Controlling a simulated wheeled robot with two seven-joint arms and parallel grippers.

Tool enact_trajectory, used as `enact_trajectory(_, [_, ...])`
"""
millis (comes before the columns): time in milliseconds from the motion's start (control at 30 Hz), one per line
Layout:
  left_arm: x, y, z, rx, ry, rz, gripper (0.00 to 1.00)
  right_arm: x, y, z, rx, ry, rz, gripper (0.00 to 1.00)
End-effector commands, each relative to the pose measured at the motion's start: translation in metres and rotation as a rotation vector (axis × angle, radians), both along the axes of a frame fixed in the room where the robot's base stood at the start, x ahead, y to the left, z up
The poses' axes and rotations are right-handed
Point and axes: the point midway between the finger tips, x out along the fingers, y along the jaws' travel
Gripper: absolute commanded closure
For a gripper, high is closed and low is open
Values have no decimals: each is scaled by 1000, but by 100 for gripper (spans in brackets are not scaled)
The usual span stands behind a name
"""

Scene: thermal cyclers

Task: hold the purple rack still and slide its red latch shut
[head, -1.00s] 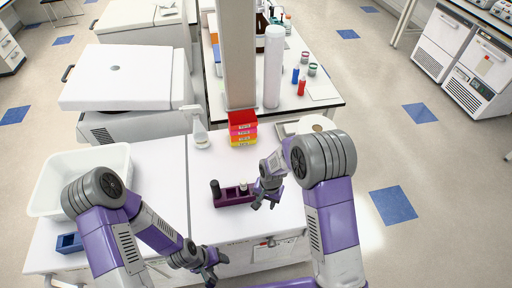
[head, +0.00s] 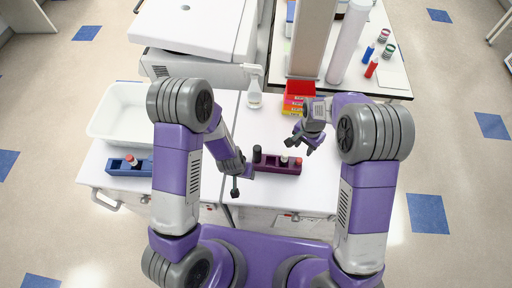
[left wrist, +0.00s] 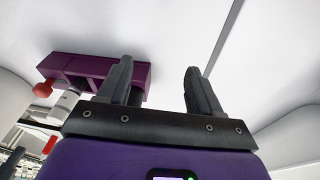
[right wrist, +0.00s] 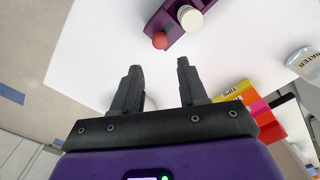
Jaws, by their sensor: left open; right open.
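The purple rack (head: 279,168) lies on the white bench, with a dark cylinder (head: 257,153) at its left end and a white-capped vial (head: 284,159) near its right end. A round red knob (right wrist: 160,40), which looks like the latch, sits at the rack's right end. It also shows in the left wrist view (left wrist: 42,90). My left gripper (head: 242,178) is open and empty beside the rack's left end; in its wrist view one finger overlaps the rack (left wrist: 92,68). My right gripper (head: 304,146) is open and empty above and behind the rack's right end.
A blue rack (head: 118,167) with a red knob and a white tub (head: 112,115) stand at the left. A spray bottle (head: 254,98) and stacked coloured boxes (head: 297,95) stand behind the purple rack. The bench's front edge is close to it.

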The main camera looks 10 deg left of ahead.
Motion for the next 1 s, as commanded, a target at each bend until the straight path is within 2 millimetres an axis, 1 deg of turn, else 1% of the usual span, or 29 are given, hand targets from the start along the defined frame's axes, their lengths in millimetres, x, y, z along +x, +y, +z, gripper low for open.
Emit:
enact_trajectory(33, [15, -6, 13, 17, -39, -28, 35, 0, 0, 0, 0, 0, 0, 57])
enact_trajectory(100, [31, -11, 29, 36, -79, -58, 35, 0, 0, 0, 0, 0, 0, 57])
enact_trajectory(200, [48, -21, 49, 51, -128, -93, 35, 0, 0, 0, 0, 0, 1, 57])
enact_trajectory(300, [59, -29, 65, 57, -164, -118, 35, 0, 0, 0, 0, 0, 1, 57])
enact_trajectory(433, [68, -35, 76, 59, -188, -134, 35, 0, 0, 0, 0, 0, 1, 57])
enact_trajectory(567, [72, -37, 72, 62, -193, -139, 35, 0, 0, 0, 0, 0, 1, 57])
enact_trajectory(667, [76, -37, 60, 62, -191, -137, 35, 0, 0, 0, 0, 0, 1, 57])
enact_trajectory(900, [89, -40, 26, 61, -190, -136, 35, 0, 0, 0, 0, 0, 1, 57])
enact_trajectory(1000, [93, -41, 17, 61, -192, -138, 35, 0, 0, 0, 0, 0, 1, 57])
